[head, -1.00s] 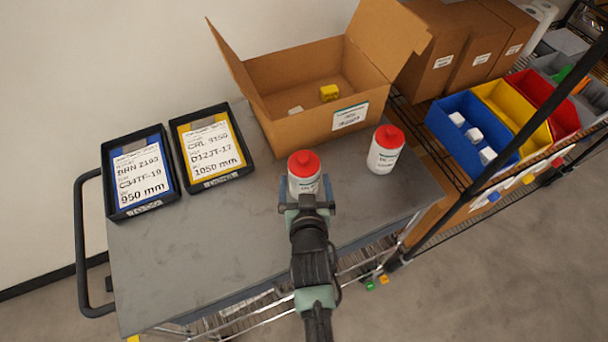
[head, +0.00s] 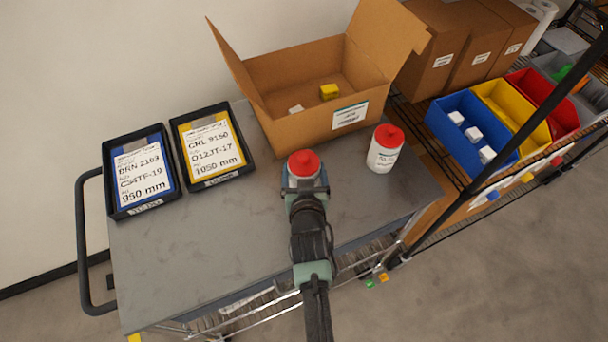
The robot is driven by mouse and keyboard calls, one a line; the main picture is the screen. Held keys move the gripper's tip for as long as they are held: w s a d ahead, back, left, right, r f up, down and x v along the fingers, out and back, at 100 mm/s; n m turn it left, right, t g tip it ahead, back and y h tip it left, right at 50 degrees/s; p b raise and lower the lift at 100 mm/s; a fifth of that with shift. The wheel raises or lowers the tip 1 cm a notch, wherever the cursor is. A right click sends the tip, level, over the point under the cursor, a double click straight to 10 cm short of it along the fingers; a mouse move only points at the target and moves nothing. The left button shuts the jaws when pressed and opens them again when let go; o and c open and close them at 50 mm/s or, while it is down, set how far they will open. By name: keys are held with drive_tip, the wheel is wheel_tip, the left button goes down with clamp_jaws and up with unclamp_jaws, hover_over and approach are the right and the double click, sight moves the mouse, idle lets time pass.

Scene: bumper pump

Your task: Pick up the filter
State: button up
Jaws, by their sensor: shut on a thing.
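A white cylinder with a red cap, which I take to be the filter (head: 304,164), stands upright at the middle of the grey cart top. My gripper (head: 305,186) is shut on the filter from the near side. The gripper hides most of its lower body, so I cannot tell if its base touches the surface. A second, similar white cylinder with a red cap (head: 385,149) stands upright to the right, apart from my gripper.
An open cardboard box (head: 318,128) behind the filter holds a yellow item (head: 329,92) and a white one. Two black trays with label cards (head: 140,205) (head: 212,181) lie left. A wire rack with coloured bins (head: 470,160) stands right. The cart's front left (head: 190,270) is clear.

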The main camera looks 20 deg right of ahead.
clamp_jaws()
drive_tip(key=shift+w+r, duration=0.1)
drive_tip(key=shift+r, duration=0.05)
